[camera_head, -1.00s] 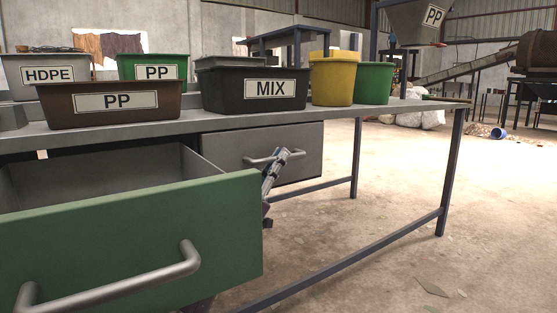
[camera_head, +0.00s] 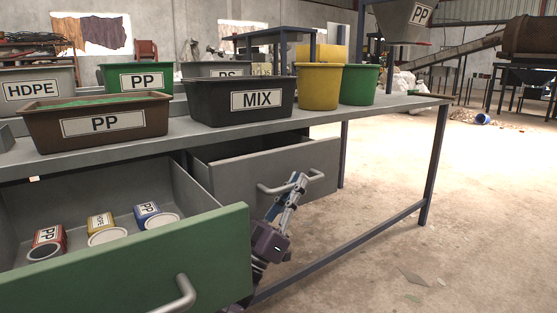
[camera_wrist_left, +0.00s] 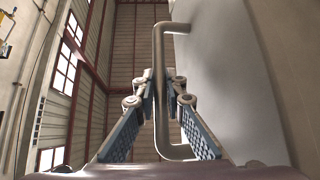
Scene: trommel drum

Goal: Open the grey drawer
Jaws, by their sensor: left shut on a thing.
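The grey drawer (camera_head: 228,182) under the table is partly pulled out, with a dark gap showing behind its front. Its metal bar handle (camera_head: 268,189) also shows in the left wrist view (camera_wrist_left: 159,45), standing off the drawer's grey front (camera_wrist_left: 225,60). My left gripper (camera_head: 299,183) has its fingers around the handle's middle; the left wrist view shows the fingers (camera_wrist_left: 160,88) on both sides of the bar, closed on it. My right gripper is not in view.
The green drawer (camera_head: 120,270) stands wide open at left, close beside my left arm, with three labelled cans (camera_head: 101,228) inside. Labelled bins and buckets stand on the tabletop (camera_head: 190,136). The table leg (camera_head: 432,165) is at right. The floor (camera_head: 380,255) in front is mostly clear.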

